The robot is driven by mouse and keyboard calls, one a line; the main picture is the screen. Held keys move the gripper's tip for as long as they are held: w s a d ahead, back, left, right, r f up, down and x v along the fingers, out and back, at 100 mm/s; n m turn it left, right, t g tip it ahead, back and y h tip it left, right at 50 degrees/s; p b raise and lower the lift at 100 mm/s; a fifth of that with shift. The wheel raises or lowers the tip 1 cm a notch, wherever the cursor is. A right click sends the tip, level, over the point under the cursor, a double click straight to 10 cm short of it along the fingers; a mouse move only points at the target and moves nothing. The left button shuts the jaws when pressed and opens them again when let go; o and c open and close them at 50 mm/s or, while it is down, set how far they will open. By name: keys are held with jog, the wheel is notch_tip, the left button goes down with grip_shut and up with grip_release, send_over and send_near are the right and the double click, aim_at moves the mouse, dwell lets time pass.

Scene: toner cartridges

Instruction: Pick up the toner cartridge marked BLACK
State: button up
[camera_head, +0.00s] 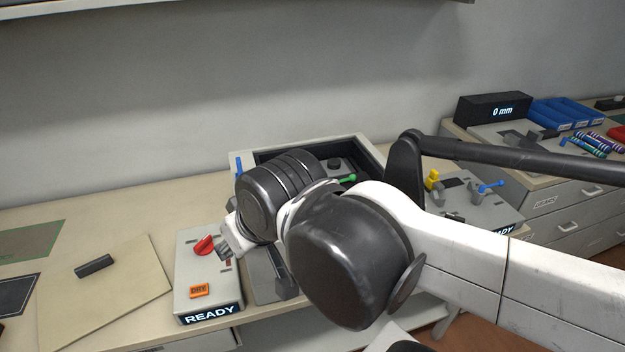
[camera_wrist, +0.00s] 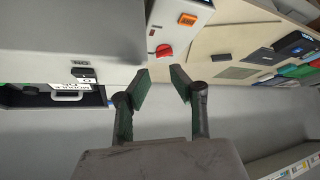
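My gripper (camera_wrist: 160,85) is open and empty in the wrist view, its two green-padded fingers spread apart. In the head view my arm hides most of it. No cartridge marked BLACK can be read in either view. At the right edge of the wrist view, a black box with a blue patch (camera_wrist: 298,44) lies on the bench beside green ones (camera_wrist: 290,71) and a red one (camera_wrist: 314,63). They may be the toner cartridges; their marks are too small to read. They are well apart from my fingers.
A grey unit (camera_head: 209,260) with a red knob (camera_head: 204,245), an orange label and a READY display stands on the bench. A tan board (camera_head: 110,298) with a dark bar (camera_head: 94,266) lies left of it. An open-topped machine (camera_head: 350,143) sits behind my arm.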

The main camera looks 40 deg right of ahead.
jog(key=w+d+r+m+g+p, duration=0.1)
jog(key=w+d+r+m+p, duration=0.1)
jog(key=w+d+r+m, duration=0.2)
jog(key=shift+w+d+r+m+h, duration=0.3)
jog(key=shift+d+m+h, duration=0.1)
jog(key=shift+m, duration=0.2)
jog(key=w+d+r+m+g+p, duration=0.25)
jog(key=w+d+m, duration=0.25)
jog(key=d+m, duration=0.25)
jog(key=m+g+p, duration=0.3)
jog(key=m+p, duration=0.3)
jog(key=m, duration=0.7)
send_over(312, 162)
jog(key=shift+n, duration=0.25)
jog(key=f, duration=0.9)
jog(key=shift+w+p, duration=0.25)
jog(key=shift+p, duration=0.05)
jog(key=shift+d+f+p, duration=0.2)
jog(key=shift+f+p, duration=0.45)
jog(key=shift+f, duration=2)
jog(key=shift+c, duration=0.5)
grip_shut()
